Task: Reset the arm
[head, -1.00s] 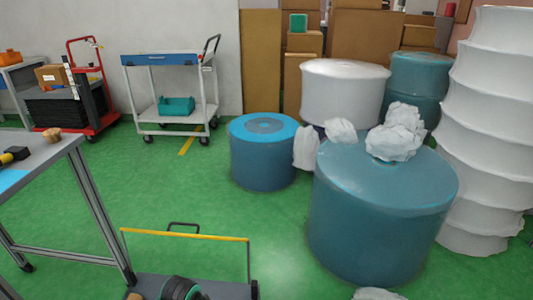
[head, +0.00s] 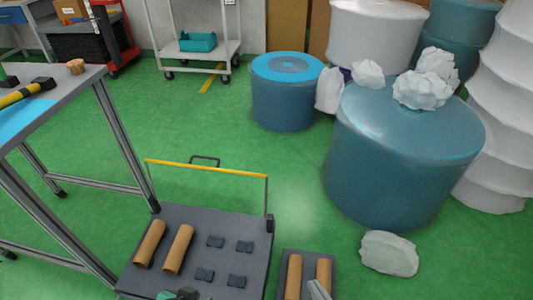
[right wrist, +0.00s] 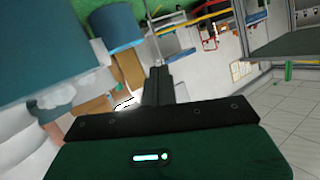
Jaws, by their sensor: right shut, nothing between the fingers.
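My right gripper (right wrist: 157,85) shows in the right wrist view as two dark fingers drawn together, with nothing between them. Its dark, green-cased body fills the bottom of that view. The fingers are in open air, with the drums and wall tilted behind them. In the head view only small dark and green parts of mine (head: 180,294) show at the bottom edge, over the front of a grey cart (head: 225,222). I do not make out a left gripper.
The cart carries two brown rolls (head: 179,249) and several small dark pads (head: 215,241). A small tray beside it holds more brown rolls (head: 294,275). A work table (head: 60,95) stands left, a large teal drum (head: 400,150) right.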

